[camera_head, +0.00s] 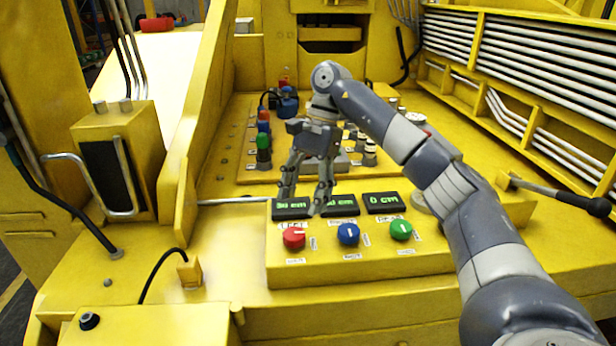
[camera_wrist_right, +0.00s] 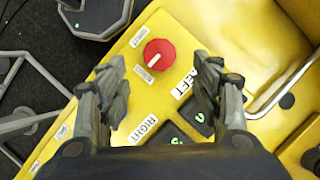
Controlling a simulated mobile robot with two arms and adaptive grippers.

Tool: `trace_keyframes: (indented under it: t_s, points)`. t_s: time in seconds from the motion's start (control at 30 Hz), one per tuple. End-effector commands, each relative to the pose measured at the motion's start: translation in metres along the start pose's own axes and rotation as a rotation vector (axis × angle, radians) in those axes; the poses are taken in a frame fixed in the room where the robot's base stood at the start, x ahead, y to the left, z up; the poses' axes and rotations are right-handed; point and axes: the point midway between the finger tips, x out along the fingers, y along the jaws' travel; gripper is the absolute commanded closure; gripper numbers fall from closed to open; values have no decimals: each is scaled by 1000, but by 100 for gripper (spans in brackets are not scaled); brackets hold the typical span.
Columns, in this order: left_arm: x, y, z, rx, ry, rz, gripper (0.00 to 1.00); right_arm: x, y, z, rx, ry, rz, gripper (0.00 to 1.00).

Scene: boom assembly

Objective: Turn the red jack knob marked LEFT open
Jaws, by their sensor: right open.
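The red jack knob (camera_head: 294,238) is the leftmost of three knobs on the yellow control box. Its white pointer mark lies roughly sideways toward the right in the head view. In the right wrist view the knob (camera_wrist_right: 158,53) shows fully, with the LEFT label (camera_wrist_right: 186,84) near it and small labels around it. My right gripper (camera_head: 303,199) is open and empty, pointing down over the displays, behind the red knob in the head view. In the wrist view its fingers are spread to either side, apart from the knob. My left gripper is not in view.
The blue knob (camera_head: 348,234) and green knob (camera_head: 401,231) sit to the right on the same box (camera_head: 360,270). A dark display (camera_head: 383,203) reads 0 cm; two others are partly covered by my fingers. Several colored connectors stand on the panel behind.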

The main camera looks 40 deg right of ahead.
Motion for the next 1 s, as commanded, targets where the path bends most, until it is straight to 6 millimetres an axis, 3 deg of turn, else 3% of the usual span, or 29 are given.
trace_keyframes:
  t_s: [0.1,0.4,1.0]
  points:
    - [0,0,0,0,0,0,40,-19,0,0,3,1,-6,40]
    - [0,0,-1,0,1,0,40,-41,0,0,1,0,-2,40]
    - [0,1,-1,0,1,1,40,-45,0,0,2,0,-2,40]
